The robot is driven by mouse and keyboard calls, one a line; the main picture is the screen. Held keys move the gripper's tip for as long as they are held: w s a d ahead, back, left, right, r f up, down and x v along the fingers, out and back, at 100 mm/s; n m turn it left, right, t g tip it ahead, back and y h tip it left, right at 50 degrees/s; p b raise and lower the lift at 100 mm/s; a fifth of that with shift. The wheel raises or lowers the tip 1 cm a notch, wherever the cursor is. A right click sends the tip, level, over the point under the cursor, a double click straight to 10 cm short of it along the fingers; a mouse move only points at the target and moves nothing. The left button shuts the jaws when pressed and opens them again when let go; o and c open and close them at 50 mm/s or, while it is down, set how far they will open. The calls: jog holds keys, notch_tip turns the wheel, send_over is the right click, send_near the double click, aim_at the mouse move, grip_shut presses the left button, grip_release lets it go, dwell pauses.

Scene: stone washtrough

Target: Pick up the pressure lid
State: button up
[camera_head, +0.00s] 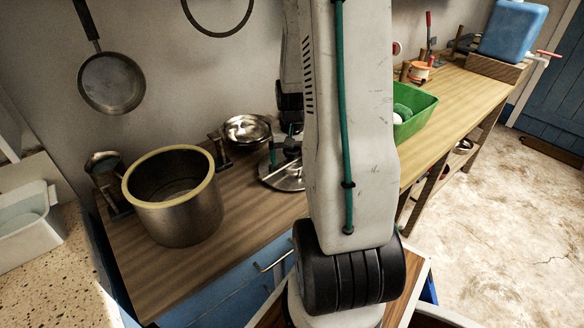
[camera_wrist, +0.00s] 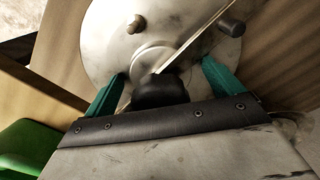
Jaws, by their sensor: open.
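The pressure lid (camera_head: 288,178) is a round silvery metal disc on the wooden counter, partly hidden behind my arm in the head view. In the wrist view the lid (camera_wrist: 110,45) fills the top middle, with a bar across it, small dark knobs and a black central knob (camera_wrist: 160,92). My gripper (camera_wrist: 163,72) is open above the lid, with its teal fingers apart on either side of the black knob. I cannot tell whether the fingers touch the lid. In the head view my gripper (camera_head: 287,152) is small and partly hidden.
A large open metal pot (camera_head: 180,222) with a pale rim stands to the left. A shiny metal bowl (camera_head: 246,130) sits behind the lid. A green bin (camera_head: 418,112) stands to the right of my arm. The wooden counter (camera_head: 235,245) is bare in front.

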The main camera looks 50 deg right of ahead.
jog(key=c, duration=1.5)
jog(key=shift+r, duration=0.2)
